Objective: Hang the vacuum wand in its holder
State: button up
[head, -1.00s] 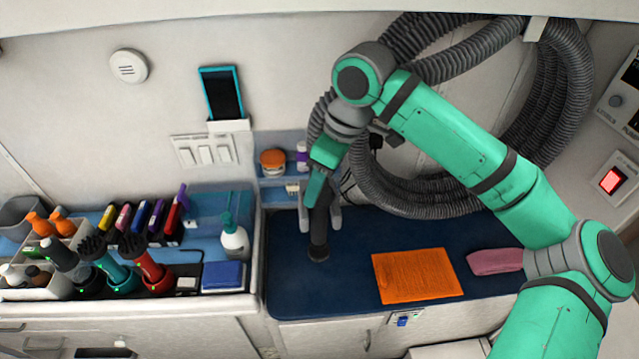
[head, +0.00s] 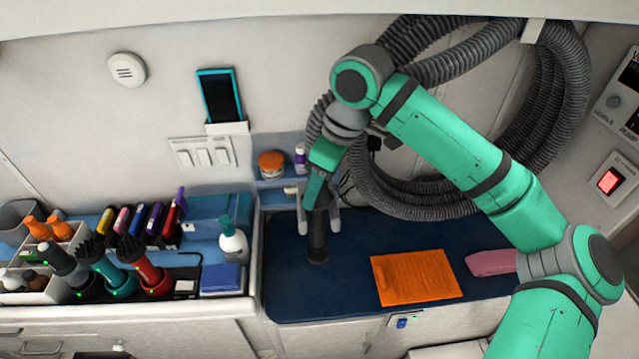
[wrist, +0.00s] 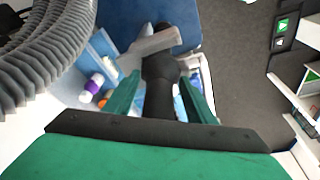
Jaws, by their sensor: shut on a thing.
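The dark grey vacuum wand (head: 318,238) hangs upright in the head view, its lower end over the blue counter top. My gripper (head: 317,188) is shut on its upper part. A pale grey two-pronged holder (head: 335,220) shows there, with one prong on each side of the wand. In the wrist view the wand (wrist: 160,92) runs between the two green fingers of my gripper (wrist: 160,98), and a pale holder prong (wrist: 150,48) lies beside it. I cannot tell whether the wand rests on the prongs; my fingers hide part of the contact.
The grey ribbed hose (head: 545,120) loops on the wall behind my arm. A small shelf with an orange-lidded jar (head: 272,164) is left of my gripper. Clippers and bottles crowd the left counter.

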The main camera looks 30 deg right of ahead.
jog(key=shift+f, duration=0.65)
jog(key=o, duration=1.9)
jog(key=shift+d+r, duration=0.1)
